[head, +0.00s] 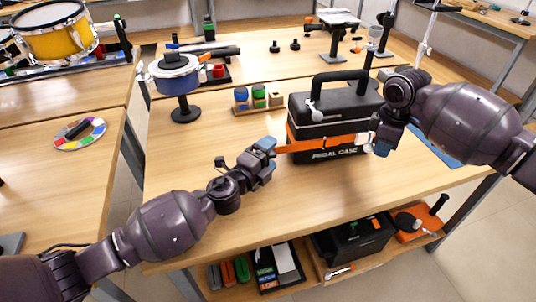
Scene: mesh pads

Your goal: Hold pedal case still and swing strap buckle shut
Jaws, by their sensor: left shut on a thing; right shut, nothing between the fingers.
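The black pedal case (325,107) stands on the wooden table, with its handle on top and "PEDAL CASE" lettering on its front. An orange strap (305,147) runs around its front. A small silver piece, seemingly the buckle (362,138), sits at the strap's right end; its exact position is hard to tell. My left gripper (268,148) is shut on the strap's left end, beside the case's left front corner. My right gripper (381,147) is shut and empty at the case's right front, close to the silver piece. It hides part of the case's right side.
A wooden rack of small coloured jars (258,97) stands left of the case. A blue drum-like pot (177,75) on a stand is at the back left. A blue mat (435,147) lies at the right. The table front is clear. A lower shelf holds bins.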

